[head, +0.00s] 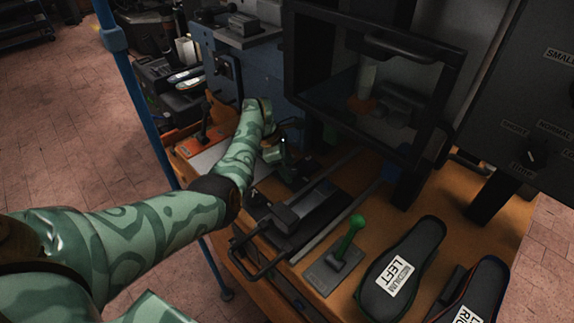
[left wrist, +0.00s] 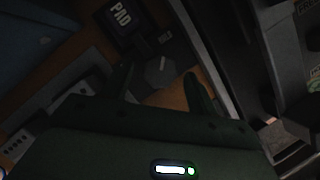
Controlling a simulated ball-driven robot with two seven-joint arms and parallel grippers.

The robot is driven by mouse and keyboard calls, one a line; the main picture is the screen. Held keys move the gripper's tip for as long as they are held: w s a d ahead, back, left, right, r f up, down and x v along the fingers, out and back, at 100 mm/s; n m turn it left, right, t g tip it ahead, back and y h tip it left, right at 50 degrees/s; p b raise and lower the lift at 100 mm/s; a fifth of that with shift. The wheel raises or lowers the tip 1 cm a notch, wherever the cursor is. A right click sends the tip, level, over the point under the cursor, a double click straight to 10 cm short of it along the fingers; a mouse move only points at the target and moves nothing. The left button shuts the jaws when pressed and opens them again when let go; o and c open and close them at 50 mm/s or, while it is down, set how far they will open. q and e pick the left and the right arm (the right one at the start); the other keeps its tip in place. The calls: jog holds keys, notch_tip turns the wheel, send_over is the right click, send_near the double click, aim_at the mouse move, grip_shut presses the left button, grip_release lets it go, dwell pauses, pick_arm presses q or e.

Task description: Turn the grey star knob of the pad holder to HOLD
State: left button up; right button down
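The grey star knob (left wrist: 160,71) shows in the left wrist view, dim, with a pale pointer line aimed up and slightly right. A dark plate reading PAD (left wrist: 121,16) lies above it to the left. A small label (left wrist: 165,38), too dark to read surely, is just above the knob. My left gripper (left wrist: 163,90) is open, one finger on each side of the knob in that view; I cannot tell whether they touch it. In the head view my left gripper (head: 284,149) is over the back of the bench and hides the knob. My right gripper is not in view.
A green-handled lever (head: 350,236) stands on the wooden bench at the front. Insoles (head: 404,268) lie to its right. A black-framed guard (head: 375,75) rises behind, and a dark control panel (head: 530,110) is at right. A dark slide with a handle (head: 285,225) lies below my arm.

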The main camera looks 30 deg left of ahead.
aim_at(289, 169)
pick_arm(q)
jog(key=shift+a+r, duration=0.1)
jog(key=shift+r, duration=0.3)
jog(key=p+v, duration=0.2)
jog(key=v, duration=0.1)
jog(key=s+a, duration=0.1)
jog(key=a, duration=0.2)
jog(key=s+a, duration=0.2)
jog(key=a, duration=0.2)
jog(key=s+a+f, duration=0.1)
jog(key=s+a, duration=0.1)
jog(key=a, duration=0.1)
jog(key=shift+a, duration=0.4)
